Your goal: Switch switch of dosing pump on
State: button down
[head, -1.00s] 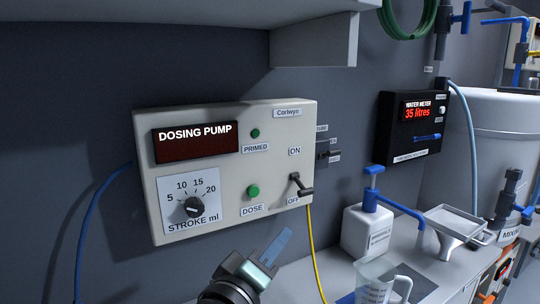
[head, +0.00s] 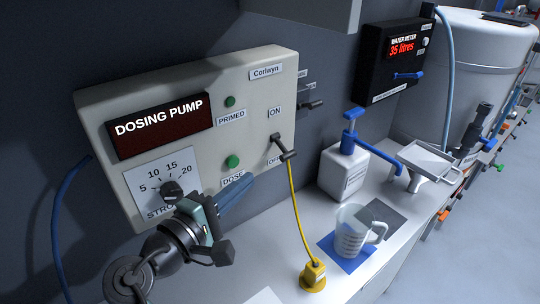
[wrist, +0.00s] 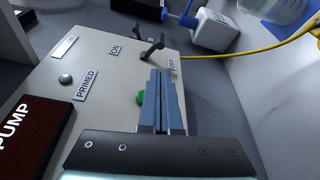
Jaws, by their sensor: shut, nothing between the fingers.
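The dosing pump (head: 245,90) is a pale wall box with a dark display, a stroke dial and green buttons. Its switch (head: 285,147) is a dark lever between the ON and OFF labels, with its tip down toward OFF. The switch also shows in the wrist view (wrist: 151,45), beyond my fingertips. My gripper (head: 248,182) is shut and empty, its blue fingers in front of the panel, below and left of the switch. In the wrist view the fingers (wrist: 160,75) lie side by side, pointing at the switch with an apparent small gap. They partly cover the green DOSE button (wrist: 140,97).
A yellow cable (head: 296,215) runs down from the pump to a yellow plug (head: 314,274) on the counter. A clear jug (head: 351,232) stands on a blue mat, near a white pump bottle (head: 343,172). The water meter (head: 398,60) hangs to the right.

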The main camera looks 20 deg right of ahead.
aim_at(288, 156)
jog(key=p+x, duration=0.2)
jog(key=x, duration=0.8)
jog(key=shift+s+r+n+p, duration=0.1)
jog(key=shift+r+n+p, duration=0.4)
jog(key=shift+p, duration=1.3)
jog(key=r+n+g+p, duration=0.1)
jog(key=n+p, duration=0.1)
jog(key=p, duration=0.2)
jog(key=n+g+p, duration=0.1)
jog(key=p, duration=0.3)
jog(key=shift+s+d+r+n+y, duration=0.15)
jog(key=shift+s+r+n+y, duration=0.15)
jog(key=shift+r+n, duration=0.1)
jog(key=shift+r, duration=0.25)
